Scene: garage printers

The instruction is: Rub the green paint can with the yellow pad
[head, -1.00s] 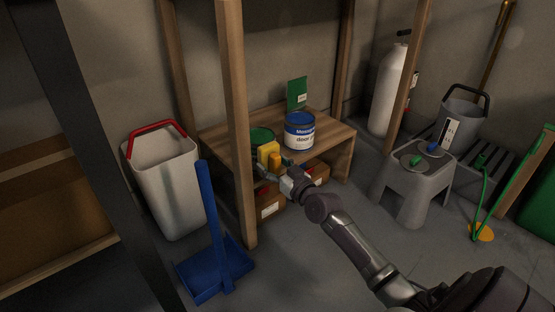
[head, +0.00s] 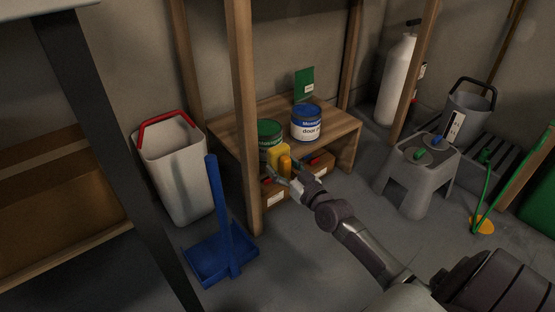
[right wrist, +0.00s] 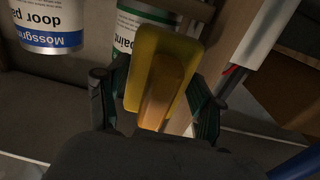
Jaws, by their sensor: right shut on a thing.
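The green paint can (head: 269,133) stands on the wooden shelf near its front left corner. It is upright, with a green lid and a white label; part of it shows in the right wrist view (right wrist: 127,35). The yellow pad (head: 280,158) is in front of the can's lower right side. My right gripper (head: 284,173) is shut on the pad's orange handle (right wrist: 162,92). In the right wrist view the yellow pad (right wrist: 184,50) overlaps the can; I cannot tell whether they touch. My left gripper is not in view.
A blue-lidded paint can (head: 306,124) stands right of the green can. A wooden post (head: 245,120) rises close on the left. Boxes (head: 318,166) sit under the shelf top. A blue dustpan (head: 222,262) and white bin (head: 178,170) stand left; a grey stool (head: 410,178) stands right.

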